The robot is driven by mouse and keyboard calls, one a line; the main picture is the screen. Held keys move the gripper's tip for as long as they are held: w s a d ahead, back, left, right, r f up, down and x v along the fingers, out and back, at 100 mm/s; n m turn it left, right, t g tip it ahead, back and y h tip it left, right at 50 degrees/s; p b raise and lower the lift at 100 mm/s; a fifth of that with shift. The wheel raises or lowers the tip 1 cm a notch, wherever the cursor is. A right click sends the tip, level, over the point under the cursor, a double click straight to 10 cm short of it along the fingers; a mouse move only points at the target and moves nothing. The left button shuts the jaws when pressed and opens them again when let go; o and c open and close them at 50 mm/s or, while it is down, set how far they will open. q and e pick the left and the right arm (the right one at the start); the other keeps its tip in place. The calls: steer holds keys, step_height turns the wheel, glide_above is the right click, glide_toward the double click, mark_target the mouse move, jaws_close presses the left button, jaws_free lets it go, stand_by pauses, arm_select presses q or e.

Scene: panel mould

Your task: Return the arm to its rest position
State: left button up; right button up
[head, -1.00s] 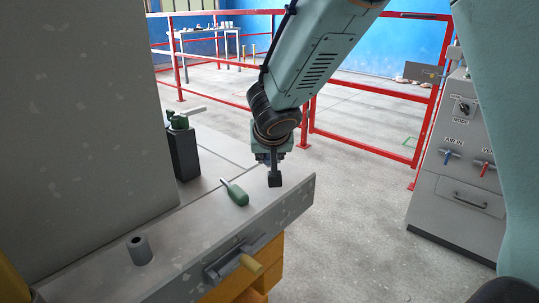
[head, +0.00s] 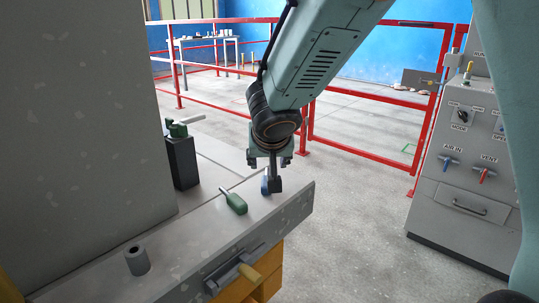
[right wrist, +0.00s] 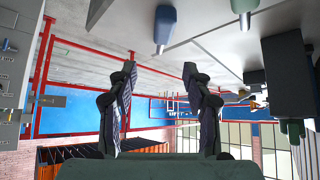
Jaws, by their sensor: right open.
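My right arm reaches down from the top of the head view. Its gripper (head: 270,162) hangs just above the front ledge of the grey mould bench (head: 230,222). In the right wrist view its two fingers (right wrist: 160,82) stand well apart with nothing between them. A blue-handled item (head: 265,186) shows beside a dark block at the gripper; it also shows beyond the fingers in the right wrist view (right wrist: 165,25), apart from them. A green-handled tool (head: 236,203) lies on the ledge to the left. My left gripper is not in view.
A grey cylinder (head: 137,261) stands on the ledge, and a black post (head: 182,160) stands behind. A large grey panel (head: 80,110) rises at left. A clamp (head: 236,272) sits on the front face. A control cabinet (head: 465,185) stands right. Open floor lies before the red fence (head: 360,150).

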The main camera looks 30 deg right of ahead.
steer(key=v, duration=0.5)
steer(key=shift+s+a, duration=0.1)
stand_by(0.3)
